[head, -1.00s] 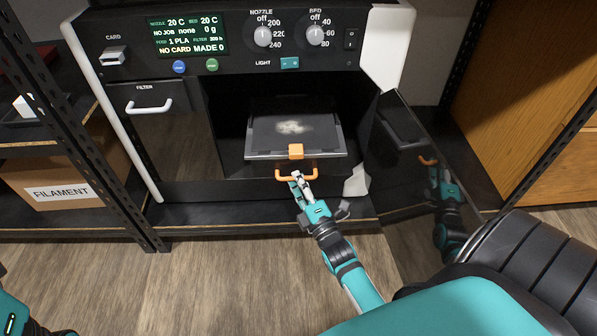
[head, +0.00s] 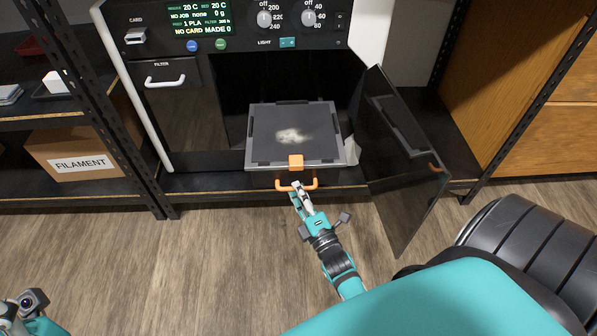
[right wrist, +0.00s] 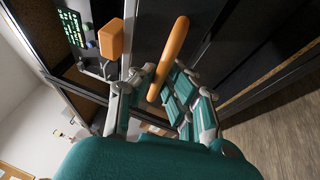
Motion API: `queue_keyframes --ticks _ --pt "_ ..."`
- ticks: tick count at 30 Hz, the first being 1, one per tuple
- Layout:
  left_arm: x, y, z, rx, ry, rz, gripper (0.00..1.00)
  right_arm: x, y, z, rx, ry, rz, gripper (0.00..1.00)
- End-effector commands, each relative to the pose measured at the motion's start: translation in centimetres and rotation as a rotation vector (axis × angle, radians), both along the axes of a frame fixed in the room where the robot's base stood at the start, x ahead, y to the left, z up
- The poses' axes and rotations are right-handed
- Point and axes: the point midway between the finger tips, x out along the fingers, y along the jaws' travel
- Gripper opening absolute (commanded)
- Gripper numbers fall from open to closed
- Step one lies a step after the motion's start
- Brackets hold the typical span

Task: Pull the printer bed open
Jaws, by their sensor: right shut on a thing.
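The printer bed (head: 265,150) is a dark square plate with a grey rim and a pale smudge on top. It stands partly out of the printer's open front. An orange clip (head: 296,163) sits on its front edge, and an orange handle (head: 314,184) is below it. My right gripper (head: 297,186) is shut on the handle. In the right wrist view the handle (right wrist: 176,45) runs between the fingers, with the orange clip (right wrist: 111,39) beside it. My left gripper (head: 28,305) shows only in part at the lower left corner, away from the printer.
The printer's dark glass door (head: 400,190) hangs open to the right of the bed. The wood floor in front is clear.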

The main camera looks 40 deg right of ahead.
Motion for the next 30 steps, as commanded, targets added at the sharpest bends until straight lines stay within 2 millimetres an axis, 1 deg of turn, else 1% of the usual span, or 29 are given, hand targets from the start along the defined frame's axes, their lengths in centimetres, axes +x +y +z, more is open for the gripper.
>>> queue_keyframes --ticks 7,8,10,17,20,23,30 --pt "0.0 0.0 0.0 0.000 0.001 0.000 0.40 0.0 -0.1 0.2 0.003 -0.005 -0.001 0.00" --pt "0.0 0.0 0.0 0.000 0.001 -0.001 0.40 0.0 -0.1 0.2 0.003 -0.005 -0.001 0.11" --pt "0.0 0.0 0.0 0.000 0.001 -0.001 0.40 0.0 -0.1 0.2 0.003 -0.005 -0.001 0.21" --pt "0.0 0.0 0.0 0.000 -0.001 0.000 0.40 0.0 0.0 0.1 0.001 -0.002 -0.001 0.21" --pt "0.0 0.0 0.1 -0.001 -0.003 0.001 0.40 -0.3 0.0 0.0 0.001 0.000 -0.001 0.21" --pt "0.0 0.0 0.1 -0.001 -0.003 0.001 0.40 -1.2 0.2 -0.2 0.002 0.001 -0.002 0.21" --pt "0.0 0.0 0.0 -0.001 -0.002 0.000 0.40 -4.9 0.7 -0.9 0.002 0.002 -0.002 0.21"
